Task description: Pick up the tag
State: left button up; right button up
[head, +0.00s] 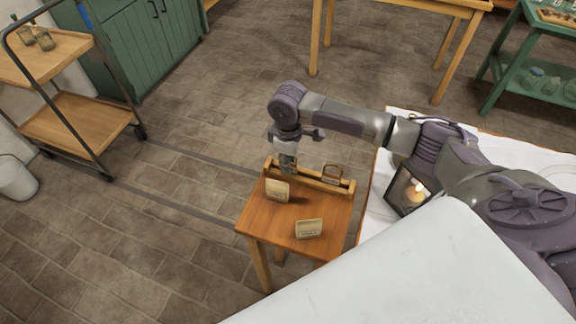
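Several small tags show on and around a small wooden table (255,215). One cream tag (309,229) lies near its front edge. Another cream tag (277,190) leans by the left part of a low wooden rack (309,180). A darker tag with a brown frame or handle (331,174) stands at the rack's right part. My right gripper (287,165) points down over the left part of the rack, just behind the leaning tag. Its fingers are small and partly hidden, so I cannot tell whether it is open or holds anything. My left gripper is out of view.
A white-covered table with a dark framed lantern (410,190) stands right of the small table, under my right arm. A two-tier cart (75,120), green cabinet (145,40) and white bucket (16,178) are at left. The tiled floor left of the small table is clear.

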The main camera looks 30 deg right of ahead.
grip_shut()
jog(key=shift+r, duration=0.1)
